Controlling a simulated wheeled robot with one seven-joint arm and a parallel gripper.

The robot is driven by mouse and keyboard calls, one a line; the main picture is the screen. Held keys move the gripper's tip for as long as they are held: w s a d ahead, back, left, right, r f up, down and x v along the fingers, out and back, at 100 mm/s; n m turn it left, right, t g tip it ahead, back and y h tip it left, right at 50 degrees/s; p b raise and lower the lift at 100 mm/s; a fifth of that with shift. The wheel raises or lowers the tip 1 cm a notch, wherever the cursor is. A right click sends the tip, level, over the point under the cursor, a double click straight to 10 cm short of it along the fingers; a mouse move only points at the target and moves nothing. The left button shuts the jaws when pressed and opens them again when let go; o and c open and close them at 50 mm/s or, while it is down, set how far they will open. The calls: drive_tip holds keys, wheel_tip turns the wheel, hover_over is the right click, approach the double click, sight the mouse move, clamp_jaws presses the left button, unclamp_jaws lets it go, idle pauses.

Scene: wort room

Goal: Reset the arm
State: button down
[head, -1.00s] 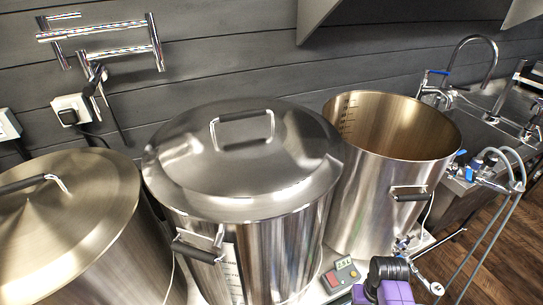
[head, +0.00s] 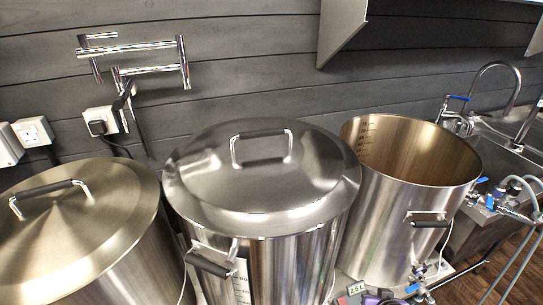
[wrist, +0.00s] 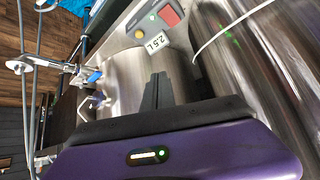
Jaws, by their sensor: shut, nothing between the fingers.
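My gripper (wrist: 158,92) shows in the wrist view as dark fingers held together beyond a purple housing. It is shut and empty. The wrist view looks past the fingers at a steel pot wall and a control box (wrist: 152,22) with a red button and a "2.5 L" label.
A lidded pot (head: 265,185) stands in the middle, another lidded pot (head: 85,230) at the left, and an open pot (head: 400,200) at the right. A sink (head: 510,150) with taps and hoses is at the far right. A folding wall faucet (head: 135,50) hangs above.

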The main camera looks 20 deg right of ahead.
drive_tip(key=s+a+r+n+t+y, duration=0.15)
drive_tip(key=s+a+r+t, duration=0.25)
drive_tip(key=s+a+r, duration=0.65)
drive_tip(key=s+a+r+n+t, duration=0.2)
drive_tip(key=s+a+r+t, duration=0.45)
drive_tip(key=s+r, duration=0.7)
drive_tip(key=s+a+n+g+y, duration=0.1)
drive_tip(key=s+a, duration=0.1)
drive_tip(key=s+a+r+n+g+y, duration=0.1)
drive_tip(key=s+a+g, duration=0.1)
drive_tip(key=shift+s, duration=0.2)
